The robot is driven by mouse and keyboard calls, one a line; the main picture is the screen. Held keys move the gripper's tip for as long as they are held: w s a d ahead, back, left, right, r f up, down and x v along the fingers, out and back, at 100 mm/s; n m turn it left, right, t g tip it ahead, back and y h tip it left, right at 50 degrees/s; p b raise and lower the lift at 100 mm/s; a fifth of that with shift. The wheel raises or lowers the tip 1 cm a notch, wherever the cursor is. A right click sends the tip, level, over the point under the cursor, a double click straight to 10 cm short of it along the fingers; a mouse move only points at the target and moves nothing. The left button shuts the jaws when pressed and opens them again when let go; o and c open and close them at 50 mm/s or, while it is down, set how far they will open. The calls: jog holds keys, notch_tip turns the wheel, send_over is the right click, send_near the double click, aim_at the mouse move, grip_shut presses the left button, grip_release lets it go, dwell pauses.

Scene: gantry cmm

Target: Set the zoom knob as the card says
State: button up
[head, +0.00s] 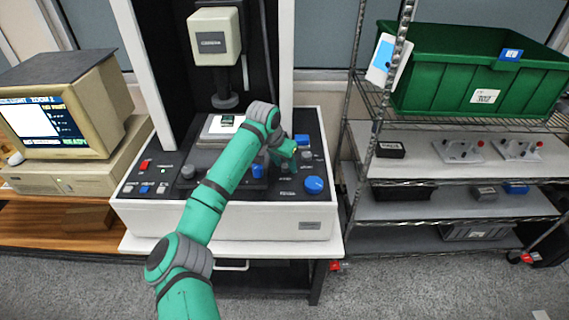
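The control panel on the white measuring machine (220,222) holds several knobs and buttons. A large blue knob (314,185) is at its right front, a smaller blue knob (257,171) is near the middle, and a grey knob (188,172) is at the left. Their labels are too small to read, so I cannot tell which is the zoom knob. A white and blue card (385,56) hangs on the rack post; its writing is unreadable. My gripper (286,165) is over the panel's right part, up and left of the large blue knob. Its fingers are too small to judge.
A beige computer (85,75) with a lit screen stands on a wooden desk at left. The camera head (214,38) hangs above the machine's stage. A wire rack (460,127) at right bears a green bin (475,80) and small fixtures. Grey floor is clear in front.

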jog(key=c, duration=0.9)
jog(key=shift+o, duration=0.2)
jog(key=shift+d+n, duration=0.1)
jog(key=shift+n, duration=0.2)
jog(key=n+y, duration=0.1)
jog(key=n, duration=0.2)
jog(key=shift+s+d+t, duration=0.1)
jog(key=shift+d+t, duration=0.05)
jog(key=shift+t, duration=0.15)
jog(key=n+y, duration=0.2)
jog(key=n, duration=0.3)
jog(key=shift+n, duration=0.3)
jog(key=o, duration=1)
jog(key=shift+o, duration=0.2)
